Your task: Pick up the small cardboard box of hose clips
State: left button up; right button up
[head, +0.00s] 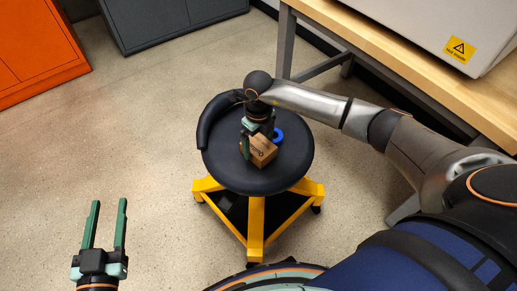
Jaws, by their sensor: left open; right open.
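The small cardboard box (264,155) sits on the round black seat of a stool (225,166). My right gripper (248,150) points down over the seat right at the box, with a green finger beside the box's left side. It is open; its other finger is hard to make out, and I cannot tell whether the fingers touch the box. The gripper hides part of the box's top. My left gripper (106,218) is open and empty at the lower left, over the floor and away from the stool.
A blue round thing (278,136) lies on the seat just behind the box. The stool has a low curved backrest and yellow legs (256,228). A wooden bench (400,52) with a labelled grey case (430,22) stands at upper right. Orange (38,48) and grey cabinets (160,22) stand behind. Floor at left is clear.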

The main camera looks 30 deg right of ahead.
jog(key=c, duration=1.2)
jog(key=shift+r, duration=0.1)
jog(key=shift+c, duration=0.2)
